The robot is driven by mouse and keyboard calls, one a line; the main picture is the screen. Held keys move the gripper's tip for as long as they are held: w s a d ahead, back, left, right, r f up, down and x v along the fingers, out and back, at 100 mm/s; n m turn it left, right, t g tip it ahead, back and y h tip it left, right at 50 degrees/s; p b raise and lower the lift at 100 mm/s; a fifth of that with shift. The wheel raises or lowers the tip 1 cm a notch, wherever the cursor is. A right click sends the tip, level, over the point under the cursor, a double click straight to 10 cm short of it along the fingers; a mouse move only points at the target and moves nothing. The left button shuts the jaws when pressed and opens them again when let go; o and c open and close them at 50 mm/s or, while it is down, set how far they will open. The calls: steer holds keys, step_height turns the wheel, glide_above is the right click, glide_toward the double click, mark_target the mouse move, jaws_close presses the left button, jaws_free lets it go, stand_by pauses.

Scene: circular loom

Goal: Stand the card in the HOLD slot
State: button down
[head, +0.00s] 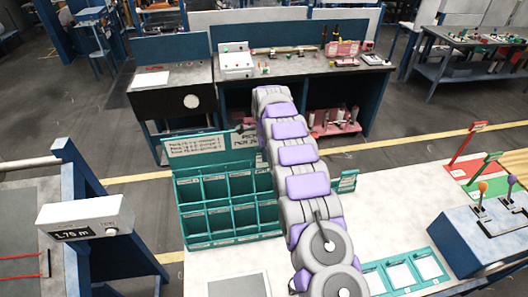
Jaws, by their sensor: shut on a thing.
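My grey and purple arm crosses the middle of the head view, and my gripper is not visible; the arm hides the space behind it. A green rack (217,207) with two rows of labelled pockets stands on the white table, left of the arm. The pocket labels are too small to read, so I cannot tell which slot is HOLD. I cannot make out the task's card. Small green trays (407,271) with white faces lie right of the arm's base. A small green labelled piece (347,181) shows just right of the arm.
A signboard (197,145) rises behind the rack. A grey box with a display (72,234) is at left. A blue lever box (480,240) and red and green flagged areas (490,160) are at right. The white table (385,205) is clear between arm and lever box.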

steer(key=c, duration=1.3)
jaws_free()
steer(key=shift+w+f, duration=0.1)
steer(key=shift+f, duration=0.15)
steer(key=o, duration=0.4)
steer(key=shift+a, duration=0.2)
steer(key=shift+c, duration=0.2)
steer(key=shift+r, duration=0.15)
step_height(320, 180, up, 7)
steer(key=shift+w+r, duration=0.1)
steer(key=shift+w, duration=0.05)
step_height(320, 180, up, 5)
steer(key=p, duration=0.4)
steer(key=shift+f, duration=0.2)
steer(key=shift+a, duration=0.1)
